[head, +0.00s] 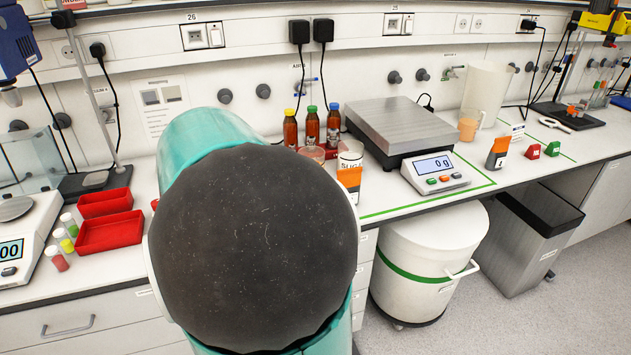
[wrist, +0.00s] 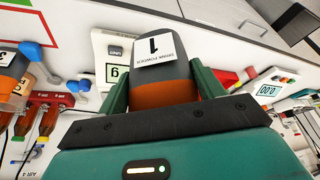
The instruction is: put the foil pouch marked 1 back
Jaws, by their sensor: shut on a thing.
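In the wrist view, my gripper (wrist: 163,98) has its two green fingers shut on the foil pouch marked 1 (wrist: 162,62). The pouch is dark grey with an orange band at the end nearest the gripper, and its white label reads 1. In the head view my arm hides both gripper and held pouch. Another grey and orange pouch (head: 349,180) stands just right of my arm, partly hidden; a similar one seems to show at the wrist view's left edge (wrist: 10,62). A third grey and orange pouch (head: 497,152) stands right of the platform scale.
The platform scale (head: 403,125) stands inside a green line. Red trays (head: 110,230) lie left. A white device (wrist: 112,45) lies beyond the held pouch.

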